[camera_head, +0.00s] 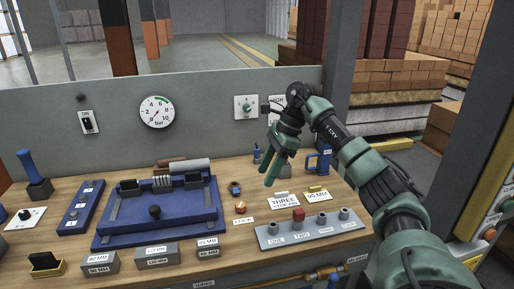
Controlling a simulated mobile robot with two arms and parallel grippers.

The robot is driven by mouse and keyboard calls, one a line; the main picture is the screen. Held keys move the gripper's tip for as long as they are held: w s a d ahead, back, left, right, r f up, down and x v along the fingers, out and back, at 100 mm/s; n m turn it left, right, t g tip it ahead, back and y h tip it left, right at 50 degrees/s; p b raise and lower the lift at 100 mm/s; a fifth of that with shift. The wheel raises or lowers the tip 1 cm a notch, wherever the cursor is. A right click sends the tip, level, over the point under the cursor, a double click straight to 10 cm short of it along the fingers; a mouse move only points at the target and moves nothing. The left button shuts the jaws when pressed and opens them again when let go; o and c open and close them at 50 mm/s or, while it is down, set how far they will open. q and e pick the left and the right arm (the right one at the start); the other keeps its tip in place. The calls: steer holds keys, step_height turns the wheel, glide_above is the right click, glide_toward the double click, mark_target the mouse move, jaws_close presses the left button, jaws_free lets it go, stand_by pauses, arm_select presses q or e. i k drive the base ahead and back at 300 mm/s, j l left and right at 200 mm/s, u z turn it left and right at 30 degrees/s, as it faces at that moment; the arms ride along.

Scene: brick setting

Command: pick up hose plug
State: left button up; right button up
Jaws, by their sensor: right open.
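I cannot tell for certain which small part is the hose plug. A grey strip (268,238) at the front right has several round ports marked with words such as ONE and TWO, and a small red block (298,215) sits on it. A small orange-brown piece (240,207) and a small dark blue fitting (235,188) lie on the wooden bench to the left of the strip. My right gripper (271,168) is open and empty, pointing down above the back of the bench. It is apart from all these parts. My left gripper does not show.
A blue fixture (130,240) fills the bench's middle left. Labelled grey blocks (156,254) stand along the front edge. A blue mug-like object (318,160) is right of my gripper. A grey panel (205,110) with a gauge (157,112) closes the back.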

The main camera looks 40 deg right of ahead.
mark_target(256, 150)
steer(key=i+l, duration=0.35)
steer(key=l, duration=0.15)
steer(key=i+l, duration=0.7)
steer(key=l, duration=0.25)
